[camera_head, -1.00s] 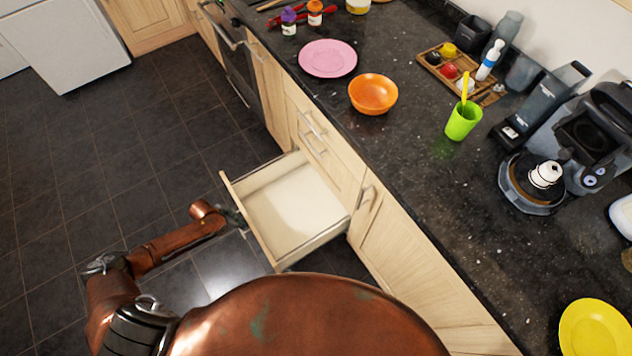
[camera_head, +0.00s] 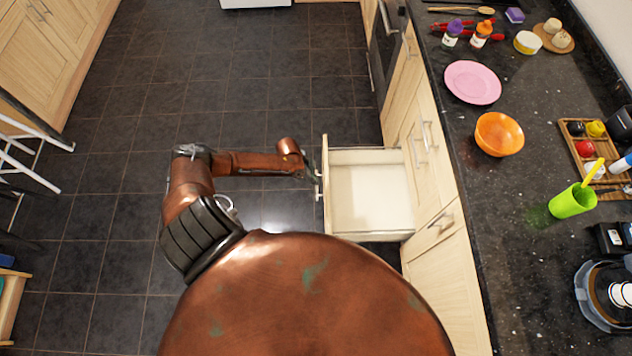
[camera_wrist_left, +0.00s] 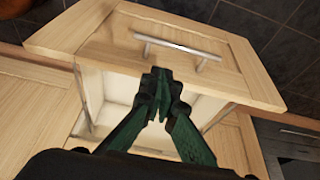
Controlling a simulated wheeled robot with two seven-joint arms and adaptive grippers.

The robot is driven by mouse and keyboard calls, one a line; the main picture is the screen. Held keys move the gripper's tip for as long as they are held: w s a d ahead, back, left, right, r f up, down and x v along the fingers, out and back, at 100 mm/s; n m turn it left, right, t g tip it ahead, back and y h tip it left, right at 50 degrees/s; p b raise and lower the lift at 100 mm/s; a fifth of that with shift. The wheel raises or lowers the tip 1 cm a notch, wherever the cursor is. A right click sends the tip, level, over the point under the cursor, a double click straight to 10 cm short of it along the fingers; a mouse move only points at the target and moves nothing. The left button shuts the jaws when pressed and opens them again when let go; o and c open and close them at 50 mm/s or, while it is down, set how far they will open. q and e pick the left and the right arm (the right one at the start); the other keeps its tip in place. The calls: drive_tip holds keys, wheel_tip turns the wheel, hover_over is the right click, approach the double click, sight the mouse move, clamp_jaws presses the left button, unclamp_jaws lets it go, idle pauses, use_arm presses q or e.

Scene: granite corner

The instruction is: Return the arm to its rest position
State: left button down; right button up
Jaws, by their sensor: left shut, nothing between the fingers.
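My left arm (camera_head: 245,163) reaches out low over the floor in the head view. Its gripper (camera_head: 314,176) is at the front of an open, empty drawer (camera_head: 368,198), near the drawer's handle. In the left wrist view my left gripper (camera_wrist_left: 160,92) has its green fingers together with nothing between them. The drawer front (camera_wrist_left: 110,38) and its metal handle (camera_wrist_left: 178,46) lie just beyond the fingertips there. I cannot tell whether the fingers touch the drawer. My right gripper is not in view.
The drawer sticks out from the cabinets (camera_head: 440,270). The dark counter (camera_head: 505,225) above holds a pink plate (camera_head: 473,82), an orange bowl (camera_head: 499,134) and a green cup (camera_head: 573,201). A white metal rack (camera_head: 35,150) stands at the left. The tiled floor between is clear.

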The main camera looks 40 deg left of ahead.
use_arm(q)
drive_tip(key=shift+p+v, duration=0.4)
drive_tip(key=shift+v, duration=0.65)
drive_tip(key=shift+f, duration=0.1)
drive_tip(key=s+a+f+n+y, duration=0.25)
drive_tip(key=s+f+n, duration=0.25)
drive_tip(key=s+f, duration=1.1)
drive_tip(key=s+d+f+n, duration=0.1)
drive_tip(key=s+d+f, duration=0.2)
drive_tip(key=s, duration=0.7)
drive_tip(key=s+d+f+g, duration=0.1)
drive_tip(key=s+d+f, duration=0.2)
drive_tip(key=s, duration=0.7)
drive_tip(key=s+d+f+n+g, duration=0.1)
drive_tip(key=s+d+f, duration=0.3)
drive_tip(key=s, duration=0.6)
drive_tip(key=shift+s+f+n, duration=0.3)
drive_tip(key=shift+s+f, duration=0.05)
drive_tip(key=shift+f, duration=0.25)
drive_tip(key=shift+w+y, duration=0.15)
drive_tip(key=shift+y, duration=0.1)
